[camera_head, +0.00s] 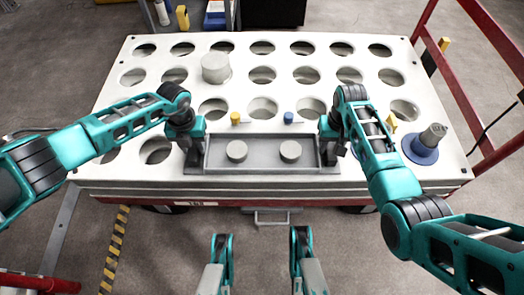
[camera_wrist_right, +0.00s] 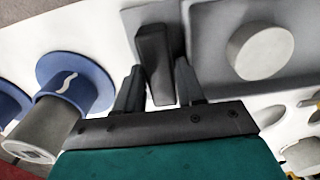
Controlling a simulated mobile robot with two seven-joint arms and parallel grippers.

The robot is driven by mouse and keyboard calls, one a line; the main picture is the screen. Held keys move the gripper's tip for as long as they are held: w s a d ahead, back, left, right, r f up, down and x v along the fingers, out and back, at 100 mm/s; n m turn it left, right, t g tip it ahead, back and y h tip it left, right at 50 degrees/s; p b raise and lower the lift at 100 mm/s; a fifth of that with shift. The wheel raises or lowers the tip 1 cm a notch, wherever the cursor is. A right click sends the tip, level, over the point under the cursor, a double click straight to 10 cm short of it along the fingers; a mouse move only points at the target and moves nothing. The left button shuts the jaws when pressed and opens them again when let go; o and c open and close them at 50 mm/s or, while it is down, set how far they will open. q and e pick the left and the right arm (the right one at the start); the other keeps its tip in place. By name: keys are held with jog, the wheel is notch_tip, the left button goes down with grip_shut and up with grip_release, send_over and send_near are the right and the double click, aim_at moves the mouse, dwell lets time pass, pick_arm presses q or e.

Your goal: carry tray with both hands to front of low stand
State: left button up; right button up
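The grey tray (camera_head: 264,165) lies near the front edge of the white table, with two round grey pucks (camera_head: 237,151) (camera_head: 290,151) in it. My left gripper (camera_head: 192,158) is at the tray's left end; its fingers are mostly hidden, so its grip is unclear. My right gripper (camera_head: 332,155) is at the right end. In the right wrist view, my right gripper (camera_wrist_right: 160,88) has its fingers close against both sides of the dark tray handle (camera_wrist_right: 158,55). I cannot pick out a low stand with certainty.
The white table (camera_head: 115,100) has rows of round holes. A white cylinder (camera_head: 215,68) stands behind the tray, and a blue flanged part with a grey top (camera_head: 427,145) is at the right. Small yellow (camera_head: 235,118) and blue (camera_head: 288,118) pieces are just behind the tray. Red rails (camera_head: 450,90) flank the right side.

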pick_arm(q)
grip_shut()
pick_arm(e)
grip_shut()
pick_arm(q)
jog(key=shift+r, duration=0.1)
pick_arm(e)
jog(key=shift+r, duration=0.1)
